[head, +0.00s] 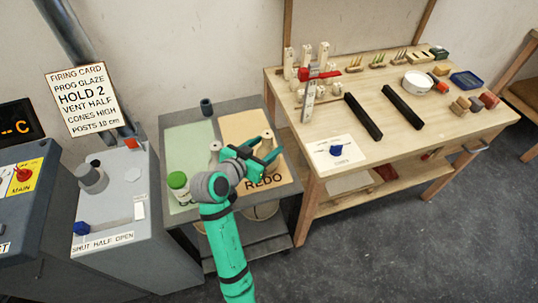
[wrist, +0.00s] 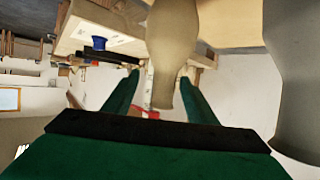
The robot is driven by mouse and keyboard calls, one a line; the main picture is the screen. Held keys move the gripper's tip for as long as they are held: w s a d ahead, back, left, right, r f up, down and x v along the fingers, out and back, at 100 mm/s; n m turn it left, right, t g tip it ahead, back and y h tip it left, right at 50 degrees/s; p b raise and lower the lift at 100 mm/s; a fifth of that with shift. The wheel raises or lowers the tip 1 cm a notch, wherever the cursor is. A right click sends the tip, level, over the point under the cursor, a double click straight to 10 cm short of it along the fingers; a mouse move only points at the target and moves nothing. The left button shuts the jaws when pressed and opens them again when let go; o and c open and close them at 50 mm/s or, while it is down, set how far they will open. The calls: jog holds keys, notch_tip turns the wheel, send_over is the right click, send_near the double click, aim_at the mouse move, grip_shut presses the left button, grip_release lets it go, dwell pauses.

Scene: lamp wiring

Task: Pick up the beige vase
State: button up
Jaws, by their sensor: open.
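The beige vase (wrist: 172,45) shows in the wrist view, which is upside down. Its narrow neck lies between the fingers of my gripper (wrist: 160,80), with gaps on both sides. In the head view my gripper (head: 267,148) is open over the orange REDO side of the grey cart, and the beige vase (head: 267,136) is mostly hidden by the fingers. A second, greyer vase (wrist: 297,75) stands close beside it at the right of the wrist view. In the head view this second vase (head: 214,151) is partly behind my wrist.
The wooden workbench (head: 400,150), with tools and a white bowl (head: 417,82), stands to the right. A kiln control box (head: 115,215) stands left.

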jog(key=shift+w+d+f, duration=0.2)
jog(key=shift+w+f, duration=0.25)
jog(key=shift+w, duration=0.3)
jog(key=shift+x, duration=2.55)
jog(key=shift+w+a, duration=0.1)
jog(key=shift+a, duration=0.1)
grip_shut()
